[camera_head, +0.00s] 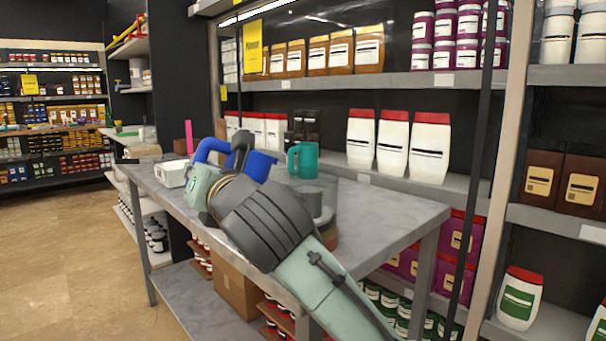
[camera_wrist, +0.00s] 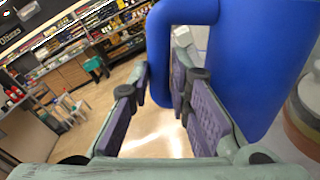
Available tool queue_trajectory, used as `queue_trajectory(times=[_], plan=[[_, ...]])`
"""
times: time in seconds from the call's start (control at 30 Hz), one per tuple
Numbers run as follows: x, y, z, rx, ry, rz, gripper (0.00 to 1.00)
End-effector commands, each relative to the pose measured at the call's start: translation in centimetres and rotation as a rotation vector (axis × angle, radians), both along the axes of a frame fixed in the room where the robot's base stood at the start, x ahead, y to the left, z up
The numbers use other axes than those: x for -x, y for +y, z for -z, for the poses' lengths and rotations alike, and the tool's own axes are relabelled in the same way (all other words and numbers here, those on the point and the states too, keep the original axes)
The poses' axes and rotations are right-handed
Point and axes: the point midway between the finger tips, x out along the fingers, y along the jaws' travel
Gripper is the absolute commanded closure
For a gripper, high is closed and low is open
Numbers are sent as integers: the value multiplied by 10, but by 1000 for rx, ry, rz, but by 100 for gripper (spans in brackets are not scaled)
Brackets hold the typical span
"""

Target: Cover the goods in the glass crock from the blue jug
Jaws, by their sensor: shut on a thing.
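The blue jug (camera_head: 262,164) shows partly behind my wrist, above the grey table. It fills much of the right half of the wrist view (camera_wrist: 252,60), with its handle (camera_wrist: 163,62) at the left. My gripper (camera_wrist: 160,82) has a finger on each side of that handle and is shut on it. In the head view my gripper's fingers are mostly hidden by my own arm. What looks like the glass crock (camera_wrist: 306,112) shows at the right edge of the wrist view, with brownish bands low down. I cannot tell its contents clearly.
A teal mug (camera_head: 303,160) stands on the table (camera_head: 390,222) behind my arm. A white box (camera_head: 172,174) and a pink upright object (camera_head: 189,137) are at the left. White red-capped containers (camera_head: 394,143) line the shelf behind. The table's right front is clear.

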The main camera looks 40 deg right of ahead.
Motion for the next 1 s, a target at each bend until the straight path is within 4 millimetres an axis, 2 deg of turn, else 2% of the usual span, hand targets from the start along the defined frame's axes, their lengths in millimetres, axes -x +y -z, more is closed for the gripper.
queue_trajectory(times=[1.0], plan=[[1,-8,-24,-81,-12,0,100]])
